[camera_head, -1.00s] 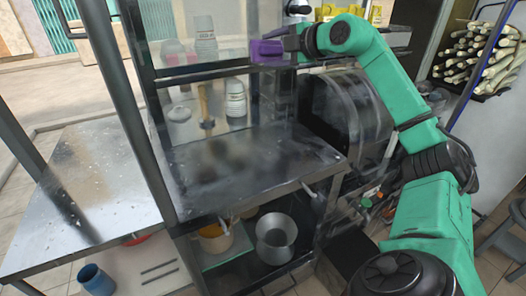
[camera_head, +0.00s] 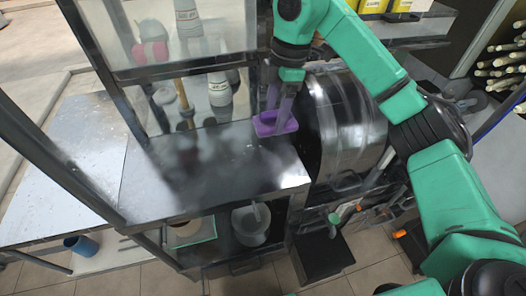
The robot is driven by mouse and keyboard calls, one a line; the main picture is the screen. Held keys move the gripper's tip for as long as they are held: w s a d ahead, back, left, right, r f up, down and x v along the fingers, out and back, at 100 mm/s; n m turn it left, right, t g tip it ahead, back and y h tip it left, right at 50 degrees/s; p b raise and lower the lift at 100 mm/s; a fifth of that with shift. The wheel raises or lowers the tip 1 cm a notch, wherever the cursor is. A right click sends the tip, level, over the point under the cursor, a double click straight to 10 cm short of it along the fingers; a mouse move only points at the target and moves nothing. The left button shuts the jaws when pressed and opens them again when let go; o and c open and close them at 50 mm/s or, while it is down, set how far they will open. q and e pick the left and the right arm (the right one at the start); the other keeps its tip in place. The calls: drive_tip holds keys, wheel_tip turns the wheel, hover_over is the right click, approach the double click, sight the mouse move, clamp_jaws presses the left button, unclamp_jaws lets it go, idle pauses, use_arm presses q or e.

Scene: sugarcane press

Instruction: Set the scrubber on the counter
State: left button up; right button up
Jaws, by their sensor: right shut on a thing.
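The purple scrubber (camera_head: 265,128) is at the right end of the dark metal counter (camera_head: 185,175), near its back right edge. My right gripper (camera_head: 279,108) points down from above and is shut on the scrubber. The scrubber looks level and very close to the counter top; I cannot tell whether it touches. The fingertips are partly hidden against the scrubber. My left gripper is not in the head view.
Behind the counter, a glass panel shows white cups (camera_head: 219,90) and a wooden-handled tool (camera_head: 183,95). A metal pot (camera_head: 250,225) sits on the lower shelf. Most of the counter top is clear.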

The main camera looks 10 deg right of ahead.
wheel_tip(320, 180, down, 15)
drive_tip(key=p, duration=0.4)
drive_tip(key=shift+w+d+r, duration=0.1)
drive_tip(key=shift+f, duration=0.35)
drive_tip(key=shift+w, duration=0.1)
drive_tip(key=o, duration=1.2)
drive_tip(key=shift+d, duration=0.1)
drive_tip(key=shift+c, duration=0.2)
drive_tip(key=shift+r, duration=0.1)
drive_tip(key=r+b, duration=0.1)
drive_tip(key=r, duration=0.3)
drive_tip(key=d+r+b, duration=0.1)
drive_tip(key=r, duration=0.2)
drive_tip(key=r+b, duration=0.1)
drive_tip(key=r, duration=0.3)
drive_tip(key=shift+d+r, duration=0.35)
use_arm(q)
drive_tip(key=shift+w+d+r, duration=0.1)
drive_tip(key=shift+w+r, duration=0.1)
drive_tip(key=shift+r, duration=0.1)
